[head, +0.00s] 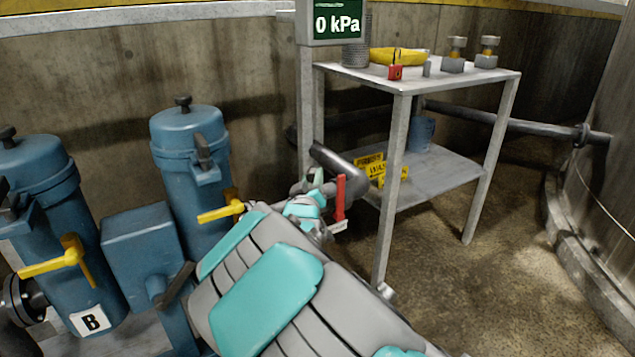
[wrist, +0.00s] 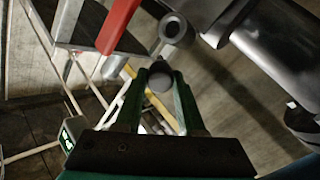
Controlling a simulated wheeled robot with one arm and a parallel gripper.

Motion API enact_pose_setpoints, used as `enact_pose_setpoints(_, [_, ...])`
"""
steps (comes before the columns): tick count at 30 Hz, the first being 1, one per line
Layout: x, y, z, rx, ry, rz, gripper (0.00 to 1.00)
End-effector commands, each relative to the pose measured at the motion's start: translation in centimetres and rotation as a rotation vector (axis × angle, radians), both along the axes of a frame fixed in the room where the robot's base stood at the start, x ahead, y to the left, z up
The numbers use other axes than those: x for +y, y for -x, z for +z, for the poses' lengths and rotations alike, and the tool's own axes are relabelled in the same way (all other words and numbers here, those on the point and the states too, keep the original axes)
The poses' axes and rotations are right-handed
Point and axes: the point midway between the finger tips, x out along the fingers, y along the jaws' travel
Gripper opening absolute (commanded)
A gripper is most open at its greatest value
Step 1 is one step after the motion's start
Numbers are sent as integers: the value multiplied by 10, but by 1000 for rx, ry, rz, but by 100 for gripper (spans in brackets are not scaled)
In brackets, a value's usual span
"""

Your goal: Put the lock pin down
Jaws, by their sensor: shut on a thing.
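My gripper (wrist: 159,88) is shut on a grey, round-ended piece, which I take to be the lock pin (wrist: 159,77); only its end shows between the green fingertips in the wrist view. In the head view my gripper (head: 316,180) is beyond my teal and grey arm, beside a red lever (head: 340,197) and a dark pipe end. The pin itself cannot be made out there. The red lever also shows at the upper left of the wrist view (wrist: 118,24). A grey hollow tube end (wrist: 174,28) lies just above the pin in that view, apart from it in the picture.
A metal table (head: 440,79) at the right bears a red padlock (head: 395,73), a yellow coil (head: 399,57) and metal blocks. Its lower shelf (head: 438,177) holds yellow signs (head: 370,165) and a blue mug (head: 421,134). Blue filter housings (head: 190,130) with yellow levers stand left. The tabletop's front middle looks clear.

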Motion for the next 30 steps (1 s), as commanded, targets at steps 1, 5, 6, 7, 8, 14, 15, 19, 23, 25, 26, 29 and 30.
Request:
enact_pose_setpoints(1, [4, 0, -7, 0, 1, 2, 0])
enact_pose_setpoints(5, [5, 0, -6, -3, -1, 1, 0])
enact_pose_setpoints(6, [5, 0, -5, -3, -1, 1, 0])
enact_pose_setpoints(7, [4, 0, -6, -3, -1, 1, 0])
enact_pose_setpoints(8, [4, 0, -5, -3, -1, 1, 0])
enact_pose_setpoints(14, [4, 0, -11, -3, 0, 1, 0])
enact_pose_setpoints(15, [4, 0, -12, -3, 0, 1, 0])
enact_pose_setpoints(19, [4, 0, -15, -4, -1, 0, 0])
enact_pose_setpoints(23, [4, 0, -18, -3, -1, 1, 0])
enact_pose_setpoints(25, [4, 0, -17, -4, -1, 0, 0])
enact_pose_setpoints(26, [4, 0, -17, -4, -1, 0, 41])
enact_pose_setpoints(29, [4, 0, -18, -3, -1, 1, 52])
enact_pose_setpoints(30, [4, 0, -18, -2, -1, 0, 56])
